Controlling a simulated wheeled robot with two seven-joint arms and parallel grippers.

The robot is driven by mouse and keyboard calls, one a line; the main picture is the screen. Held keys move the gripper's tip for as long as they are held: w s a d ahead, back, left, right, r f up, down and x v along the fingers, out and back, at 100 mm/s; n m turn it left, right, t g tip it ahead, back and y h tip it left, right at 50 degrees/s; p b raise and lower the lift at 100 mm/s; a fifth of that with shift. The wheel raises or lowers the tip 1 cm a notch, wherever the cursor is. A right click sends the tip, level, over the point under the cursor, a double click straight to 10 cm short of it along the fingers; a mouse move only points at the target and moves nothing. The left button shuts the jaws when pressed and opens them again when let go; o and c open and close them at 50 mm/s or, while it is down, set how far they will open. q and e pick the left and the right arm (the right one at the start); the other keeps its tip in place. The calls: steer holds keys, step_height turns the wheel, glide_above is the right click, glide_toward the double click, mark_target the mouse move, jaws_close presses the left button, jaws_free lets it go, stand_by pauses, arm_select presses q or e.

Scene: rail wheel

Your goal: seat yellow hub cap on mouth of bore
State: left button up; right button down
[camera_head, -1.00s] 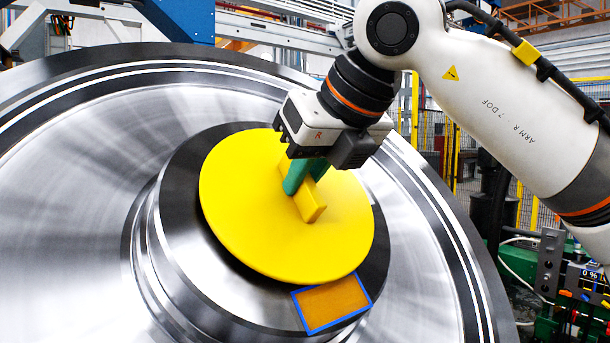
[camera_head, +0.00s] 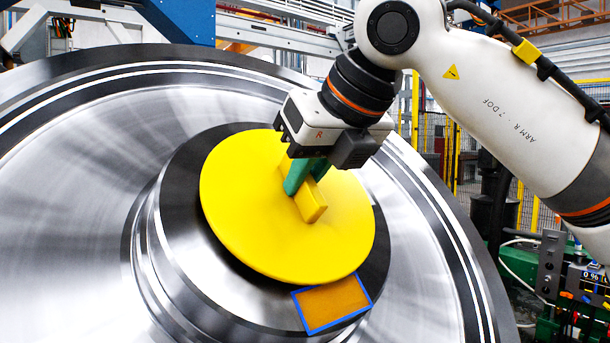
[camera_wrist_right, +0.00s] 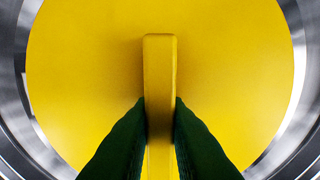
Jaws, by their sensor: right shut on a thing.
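The yellow hub cap (camera_head: 250,215) is a round disc with a raised bar handle (camera_head: 314,205). It lies over the middle of the wheel's dark hub face (camera_head: 190,165), and the bore mouth is hidden behind it. Whether the cap touches the hub face all round cannot be told. My right gripper (camera_head: 305,178) is shut on the handle with its green fingertips. In the right wrist view the cap (camera_wrist_right: 90,70) fills the middle, and the fingers (camera_wrist_right: 160,120) press both sides of the handle. My left gripper is not in view.
The large steel rail wheel (camera_head: 80,210) fills the left and centre. A blue-framed orange patch (camera_head: 333,304) is on the hub below the cap. Green and dark equipment (camera_head: 560,290) stands at the lower right, with yellow fencing (camera_head: 440,140) behind my right arm.

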steer(key=shift+w+a+f, duration=0.2)
steer(key=shift+w+f, duration=0.1)
steer(key=shift+f, duration=0.05)
stand_by(0.4)
steer(key=shift+s+d+r, duration=0.15)
steer(key=shift+s+r, duration=0.05)
steer(key=shift+r, duration=0.05)
stand_by(0.5)
steer(key=shift+b, duration=0.35)
stand_by(0.9)
steer(key=shift+w+a+f, duration=0.25)
steer(key=shift+w+f, duration=0.15)
steer(key=shift+f, duration=0.05)
stand_by(0.3)
steer(key=c, duration=1.3)
jaws_free()
steer(key=shift+b+v, duration=1.9)
steer(key=shift+v, duration=4.15)
